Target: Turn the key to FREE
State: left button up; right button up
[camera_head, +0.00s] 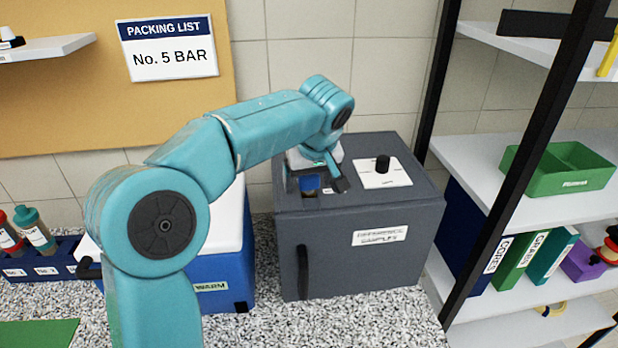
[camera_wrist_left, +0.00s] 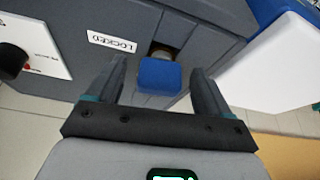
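The key has a blue head (camera_wrist_left: 158,76) and a brassy collar set in the top of the grey box (camera_head: 340,245). In the head view the key (camera_head: 310,183) shows partly behind my left gripper. My left gripper (camera_wrist_left: 158,88) is open, its two dark fingers on either side of the blue head with a gap on each side. It also shows above the box in the head view (camera_head: 318,185). A white label reading LOCKED (camera_wrist_left: 112,43) lies beside the key. I see no FREE label. My right gripper is not in view.
A black knob (camera_head: 383,164) on a white plate (camera_head: 398,177) stands right of the key on the same box top. A blue box with white lid (camera_head: 228,275) stands to the left. Black-posted shelves with a green tray (camera_head: 562,183) rise at the right. Speckled counter (camera_head: 345,325) is clear in front.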

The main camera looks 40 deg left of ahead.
pick_arm(q)
jog(key=p+v, duration=0.1)
jog(key=v, duration=1.5)
jog(key=shift+d+r, duration=0.1)
